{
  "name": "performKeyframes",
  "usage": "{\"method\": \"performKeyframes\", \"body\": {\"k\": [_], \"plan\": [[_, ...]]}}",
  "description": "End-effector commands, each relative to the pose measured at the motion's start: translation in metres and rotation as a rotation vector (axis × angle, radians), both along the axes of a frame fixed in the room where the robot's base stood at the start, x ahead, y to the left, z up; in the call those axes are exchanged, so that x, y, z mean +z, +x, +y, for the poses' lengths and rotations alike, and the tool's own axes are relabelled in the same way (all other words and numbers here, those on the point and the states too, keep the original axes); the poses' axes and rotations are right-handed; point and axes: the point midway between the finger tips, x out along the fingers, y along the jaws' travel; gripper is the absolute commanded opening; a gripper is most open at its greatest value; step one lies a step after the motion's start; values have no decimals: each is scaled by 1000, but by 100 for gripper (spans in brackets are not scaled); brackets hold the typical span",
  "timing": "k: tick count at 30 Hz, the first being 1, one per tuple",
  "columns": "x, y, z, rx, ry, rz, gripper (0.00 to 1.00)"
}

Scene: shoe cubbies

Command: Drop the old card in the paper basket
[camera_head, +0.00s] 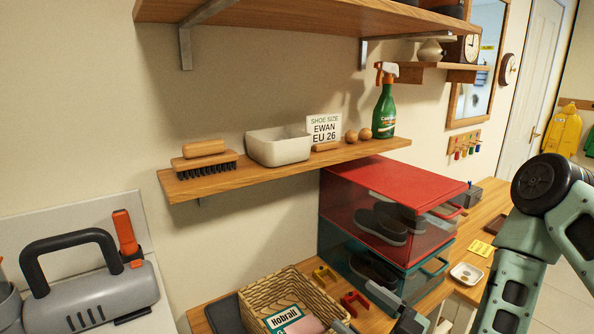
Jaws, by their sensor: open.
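A white card (323,129) reading "SHOE SIZE EWAN EU 26" stands upright by a small wooden block (325,146) on the middle shelf. The frame does not show whether it is the old card. A wicker basket (252,296) sits on the bench at the bottom centre, cut off by the frame edge. In it are a "Hobrait" printed item (284,318) and something pink. My gripper (363,311) is open at the bottom edge, just right of the basket and far below the card. It is partly cut off, and nothing shows between its fingers.
The shelf (225,181) also holds a brush (205,165), a white bin (278,147), wooden balls and a green spray bottle (385,104). Red and teal shoe boxes (392,200) stand below, beside my arm. A yellow note (482,248) and white dish (467,273) lie on the right.

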Motion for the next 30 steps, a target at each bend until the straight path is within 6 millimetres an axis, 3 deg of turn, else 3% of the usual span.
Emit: {"method": "performKeyframes", "body": {"k": [7, 18, 23, 30], "plan": [[-9, -21, -24, -1, 1, 1, 100], [-9, -25, -28, 2, -4, 0, 100], [-14, -23, -10, 72, -117, 27, 100], [-41, -21, 27, 219, -547, 204, 100]]}}
